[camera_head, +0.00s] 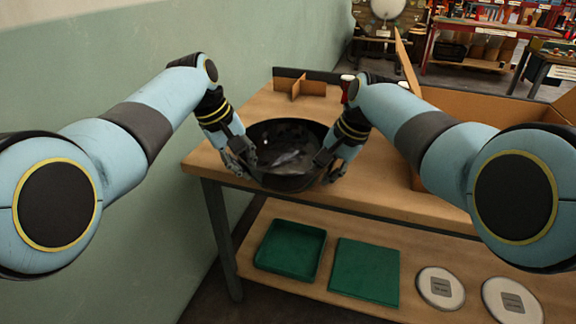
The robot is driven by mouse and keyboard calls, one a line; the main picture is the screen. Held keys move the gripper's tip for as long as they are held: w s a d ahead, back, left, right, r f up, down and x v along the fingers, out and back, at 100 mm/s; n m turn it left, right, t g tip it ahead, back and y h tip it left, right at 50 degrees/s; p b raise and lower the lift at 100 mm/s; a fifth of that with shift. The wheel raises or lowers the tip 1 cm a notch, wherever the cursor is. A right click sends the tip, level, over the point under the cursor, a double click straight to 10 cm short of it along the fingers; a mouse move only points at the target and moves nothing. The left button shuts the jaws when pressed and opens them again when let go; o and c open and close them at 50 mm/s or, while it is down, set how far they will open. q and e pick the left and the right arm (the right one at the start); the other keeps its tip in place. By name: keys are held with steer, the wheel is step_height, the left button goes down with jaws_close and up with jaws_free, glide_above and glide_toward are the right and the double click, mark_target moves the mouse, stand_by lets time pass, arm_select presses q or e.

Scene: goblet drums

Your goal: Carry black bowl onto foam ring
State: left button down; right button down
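The black bowl (287,133) is a wide, dark, shiny bowl at the near left part of the wooden table top (395,205). My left gripper (243,168) is at the bowl's left rim. My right gripper (328,168) is at its right rim, opposite the left one. Both grippers appear to touch or nearly touch the rim, but the fingers are dark against the dark bowl, so their grip is not clear. I cannot tell whether the bowl rests on the table or is slightly lifted. I cannot make out the foam ring in this view.
A cardboard divider (298,87) stands behind the bowl. A large open cardboard box (480,105) takes up the table's right side. The lower shelf holds a green tray (290,248), a flat green panel (365,271) and white round items (440,287). A green wall (90,70) is at left.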

arm_select(q)
steer(key=shift+r, duration=0.1)
